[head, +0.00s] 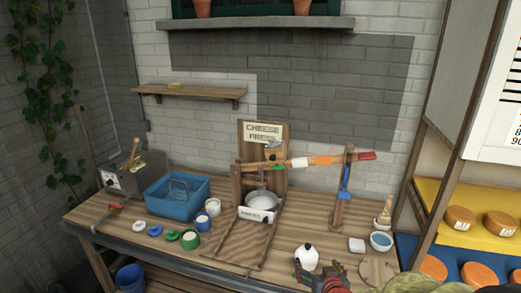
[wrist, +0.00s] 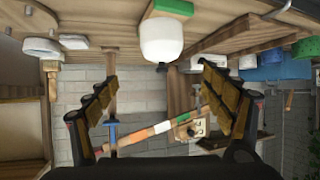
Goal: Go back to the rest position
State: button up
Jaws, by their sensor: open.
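My gripper (head: 328,274) is at the bottom of the head view, over the front edge of the workbench (head: 228,263), right beside a white rounded container (head: 307,256). In the wrist view, which is upside down, my gripper (wrist: 157,78) has its two fingers spread wide with nothing between the tips. The white container (wrist: 161,38) shows beyond the fingertips, standing on the bench near a green piece (wrist: 173,8). Whether the fingers and the container are close to touching cannot be told. My arm is mostly out of the head view.
The cheese press (head: 263,185) with its long striped lever (head: 318,160) stands mid-bench. A blue tub (head: 177,192) and several small jars and lids are left. Cheese shelves (head: 440,195) stand far right.

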jog(key=s+r+g, duration=0.3)
jog(key=s+r, duration=0.7)
jog(key=r, duration=0.1)
jog(key=s+r+g, duration=0.1)
jog(key=s+r, duration=0.1)
jog(key=s, duration=0.7)
jog(key=s+r+g, duration=0.2)
jog(key=s+r, duration=0.1)
jog(key=s, duration=0.7)
jog(key=shift+s+a+r+g, duration=0.15)
jog(key=shift+a+g, duration=0.05)
jog(key=shift+g, duration=0.1)
